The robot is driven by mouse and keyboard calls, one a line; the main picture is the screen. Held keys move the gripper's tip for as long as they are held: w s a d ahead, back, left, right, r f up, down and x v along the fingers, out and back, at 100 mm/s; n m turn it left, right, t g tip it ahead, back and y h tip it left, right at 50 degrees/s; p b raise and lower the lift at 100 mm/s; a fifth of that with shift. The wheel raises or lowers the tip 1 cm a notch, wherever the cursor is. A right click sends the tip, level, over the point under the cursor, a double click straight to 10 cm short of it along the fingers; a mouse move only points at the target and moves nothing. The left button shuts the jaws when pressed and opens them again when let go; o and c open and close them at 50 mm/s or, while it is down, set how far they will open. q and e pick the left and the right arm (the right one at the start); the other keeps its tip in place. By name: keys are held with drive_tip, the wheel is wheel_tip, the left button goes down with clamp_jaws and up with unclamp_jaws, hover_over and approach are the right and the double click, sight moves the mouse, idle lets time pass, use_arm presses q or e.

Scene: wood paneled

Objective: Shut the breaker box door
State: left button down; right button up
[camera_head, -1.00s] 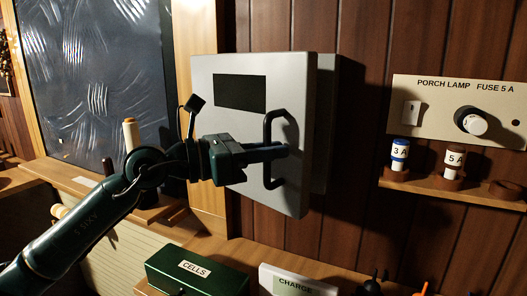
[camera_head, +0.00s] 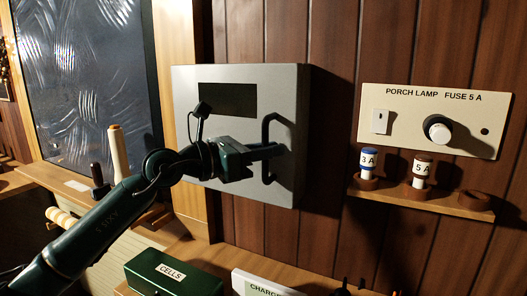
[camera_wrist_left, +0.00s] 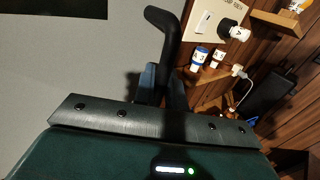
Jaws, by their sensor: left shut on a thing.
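The grey breaker box door (camera_head: 222,80) hangs on the wood-paneled wall, with a dark rectangle on its upper face. It sits in line with the box side (camera_head: 302,130), and I see no clear gap between them. My left gripper (camera_head: 268,151) is shut on the dark door handle (camera_head: 267,129), at about its middle. In the left wrist view, the handle (camera_wrist_left: 165,45) rises from between the fingers (camera_wrist_left: 163,82), and the grey door face (camera_wrist_left: 60,60) fills the left. My right gripper is not in view.
A porch lamp fuse panel (camera_head: 415,102) is on the wall at right, above a small shelf (camera_head: 420,199) holding fuses. A green cells box (camera_head: 150,280) and a charge sign (camera_head: 255,285) stand below. A window (camera_head: 85,90) is at left.

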use_arm(q)
drive_tip(key=c, duration=1.7)
unclamp_jaws()
drive_tip(key=shift+a, duration=0.1)
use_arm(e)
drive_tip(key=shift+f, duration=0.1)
use_arm(q)
drive_tip(key=shift+s+a+f, duration=0.1)
drive_tip(key=shift+a, duration=0.15)
drive_tip(key=b+v, duration=0.4)
drive_tip(key=v, duration=0.8)
drive_tip(key=shift+s+a, duration=0.2)
drive_tip(key=shift+a, duration=0.05)
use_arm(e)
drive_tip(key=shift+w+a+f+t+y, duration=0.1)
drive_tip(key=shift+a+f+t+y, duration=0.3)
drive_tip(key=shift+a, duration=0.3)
